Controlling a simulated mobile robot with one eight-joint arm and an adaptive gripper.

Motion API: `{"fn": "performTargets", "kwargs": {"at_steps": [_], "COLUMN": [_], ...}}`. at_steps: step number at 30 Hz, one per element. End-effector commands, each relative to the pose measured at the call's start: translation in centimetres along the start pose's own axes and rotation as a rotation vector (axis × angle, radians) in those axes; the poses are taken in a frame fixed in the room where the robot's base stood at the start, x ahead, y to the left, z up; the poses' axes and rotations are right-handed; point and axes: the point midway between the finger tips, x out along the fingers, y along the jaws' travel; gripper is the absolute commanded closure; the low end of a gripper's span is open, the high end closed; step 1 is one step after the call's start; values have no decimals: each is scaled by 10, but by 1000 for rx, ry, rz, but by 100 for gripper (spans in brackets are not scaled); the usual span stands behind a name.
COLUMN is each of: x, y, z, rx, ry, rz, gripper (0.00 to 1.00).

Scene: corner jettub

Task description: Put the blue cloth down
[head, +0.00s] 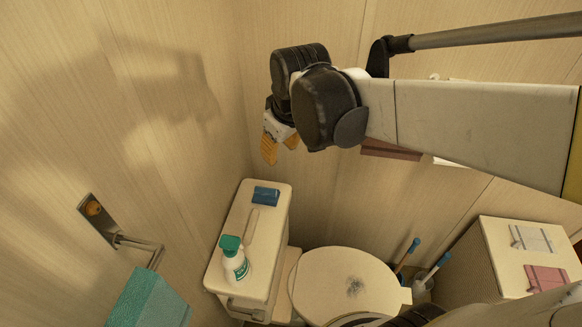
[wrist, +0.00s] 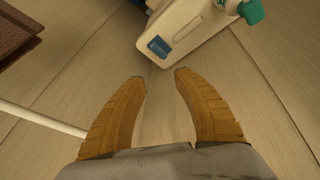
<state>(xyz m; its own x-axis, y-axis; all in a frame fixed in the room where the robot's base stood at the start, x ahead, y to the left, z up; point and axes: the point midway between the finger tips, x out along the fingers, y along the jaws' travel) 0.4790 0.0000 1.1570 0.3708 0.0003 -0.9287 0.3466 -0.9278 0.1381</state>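A small dark-blue folded item (head: 266,196), which looks like the blue cloth, lies flat on the far end of the white toilet tank lid (head: 228,281). It also shows in the wrist view (wrist: 159,47), beyond the fingertips. My gripper (head: 280,150) is up above and behind the tank, near the back wall, clear of the cloth. In the wrist view its two orange fingers (wrist: 159,77) are spread apart with nothing between them, only wall panels behind.
A white bottle with a green cap (head: 236,265) stands on the tank's near end. A teal towel (head: 148,300) hangs on a wall rail at lower left. The closed toilet lid (head: 347,280) is beside the tank. A cabinet (head: 500,240) at right bears white and pink items.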

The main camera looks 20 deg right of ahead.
Motion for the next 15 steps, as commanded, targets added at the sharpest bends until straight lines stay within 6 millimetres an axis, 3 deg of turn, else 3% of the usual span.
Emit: {"fn": "performTargets", "kwargs": {"at_steps": [6, 10, 15], "x": [-36, -43, -44], "y": [-23, -33, -40], "z": [56, 81, 98], "rx": [197, 295, 366], "ry": [121, 183, 229], "rz": [35, 44, 46], "gripper": [63, 63, 63]}}
